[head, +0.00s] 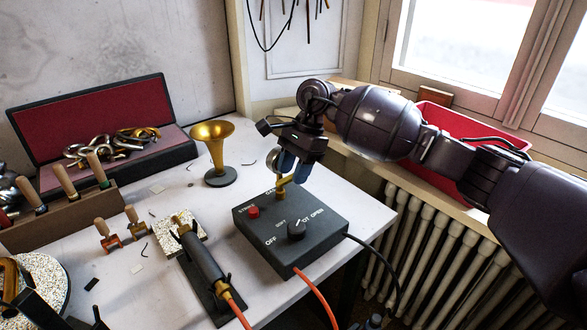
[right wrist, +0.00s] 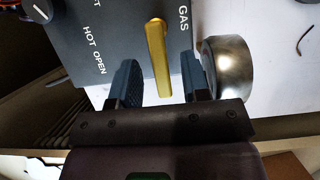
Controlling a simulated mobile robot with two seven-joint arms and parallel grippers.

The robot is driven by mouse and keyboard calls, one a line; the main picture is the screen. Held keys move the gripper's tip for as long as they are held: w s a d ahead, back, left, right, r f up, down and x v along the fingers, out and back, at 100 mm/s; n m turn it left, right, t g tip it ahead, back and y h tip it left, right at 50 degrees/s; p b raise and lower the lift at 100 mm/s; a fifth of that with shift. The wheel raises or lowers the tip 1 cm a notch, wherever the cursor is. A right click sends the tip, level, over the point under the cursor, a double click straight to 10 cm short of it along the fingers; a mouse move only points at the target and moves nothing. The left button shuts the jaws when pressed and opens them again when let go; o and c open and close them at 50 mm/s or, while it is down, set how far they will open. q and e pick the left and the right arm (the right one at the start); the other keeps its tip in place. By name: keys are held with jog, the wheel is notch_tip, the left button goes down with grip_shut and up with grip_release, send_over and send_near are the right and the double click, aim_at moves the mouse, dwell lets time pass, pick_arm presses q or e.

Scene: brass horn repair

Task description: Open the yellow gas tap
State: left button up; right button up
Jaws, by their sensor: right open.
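The yellow gas tap (head: 281,188) is a small lever on top of the dark grey control box (head: 262,246), at its back edge. In the right wrist view the yellow lever (right wrist: 158,55) stands near the word GAS. My right gripper (head: 291,164) is open above the tap and partly hides it in the head view. In the right wrist view its two blue-grey fingers (right wrist: 163,82) are on either side of the lever's end, with gaps on both sides. Whether the fingertips are down at the lever's height is hard to tell. My left gripper is not in view.
The box also carries a red button (head: 253,212) and a black knob (head: 296,230). A brass horn bell (head: 213,148) stands left of the box. A torch (head: 203,264) lies on a stand in front, with an orange hose. A radiator (head: 440,240) is at the right.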

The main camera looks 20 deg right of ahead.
grip_shut()
